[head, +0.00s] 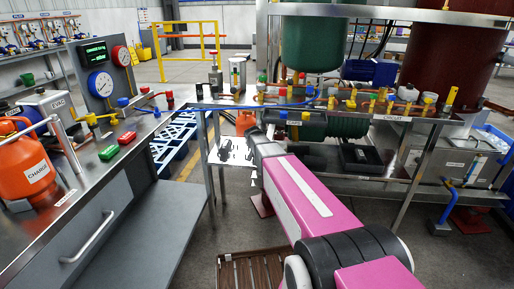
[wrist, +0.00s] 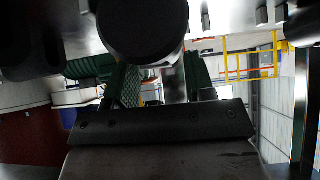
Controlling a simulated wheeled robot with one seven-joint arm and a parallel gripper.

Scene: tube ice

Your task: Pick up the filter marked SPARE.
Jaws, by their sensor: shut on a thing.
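In the wrist view my gripper (wrist: 160,85) reaches up from its dark body, with a dark finger on either side of a gap. A dark round-ended cylinder (wrist: 142,30) fills the top middle, at the fingertips. My gripper is shut on it. No SPARE marking is visible on it, so I cannot tell from a label which filter it is. In the head view my pink arm reaches to the front edge of the far bench, and the fingers cannot be made out there. A silver cylinder with a pale label (head: 238,72) stands on that bench; its lettering is too small to read.
The far bench (head: 215,103) carries pipes and yellow-handled valves (head: 372,105) close to my arm. Green tanks (head: 312,45) stand behind. At left a grey bench (head: 85,180) holds an orange cylinder (head: 25,165), gauges and red and green blocks. A wooden slatted pallet (head: 250,270) lies on the floor.

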